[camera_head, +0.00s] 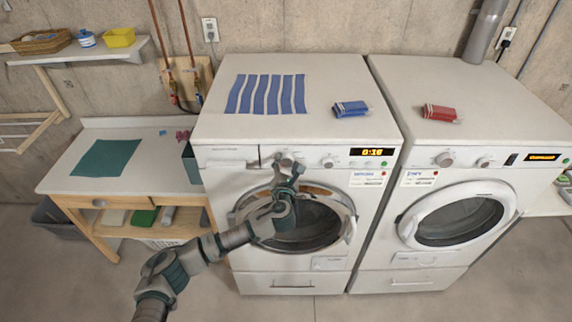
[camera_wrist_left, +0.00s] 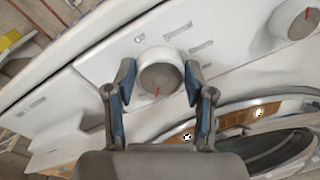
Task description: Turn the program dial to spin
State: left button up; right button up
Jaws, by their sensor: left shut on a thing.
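The washing machine (camera_head: 230,152) stands left of the dryer, with a white front panel and a round glass door. Its program dial (camera_head: 286,156) is a grey knob at the left of the panel. My left gripper (camera_head: 287,165) reaches up to it in front of the door. In the left wrist view the program dial (camera_wrist_left: 157,72) sits between the two fingers of the left gripper (camera_wrist_left: 160,80), which are shut on its sides. Its red mark points toward the gripper's palm. Printed labels around the dial are too small to read. My right gripper does not show.
A second knob (camera_head: 328,161) and a lit display (camera_head: 372,152) lie right of the dial. The dryer (camera_head: 490,110) stands close on the right. A blue pack (camera_head: 350,109) and a striped cloth (camera_head: 266,94) lie on the washer. A wooden table (camera_head: 130,160) stands left.

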pick_arm(q)
jog(key=m, duration=0.4)
jog(key=shift+d+f, duration=0.1)
jog(key=shift+f, duration=0.15)
jog(key=shift+d+f+m+y, duration=0.1)
jog(key=shift+m+y, duration=0.4)
jog(key=shift+m, duration=2)
jog(key=o, duration=1)
jog(key=shift+o, duration=0.8)
jog(key=shift+w+d, duration=0.1)
jog(key=shift+w, duration=0.05)
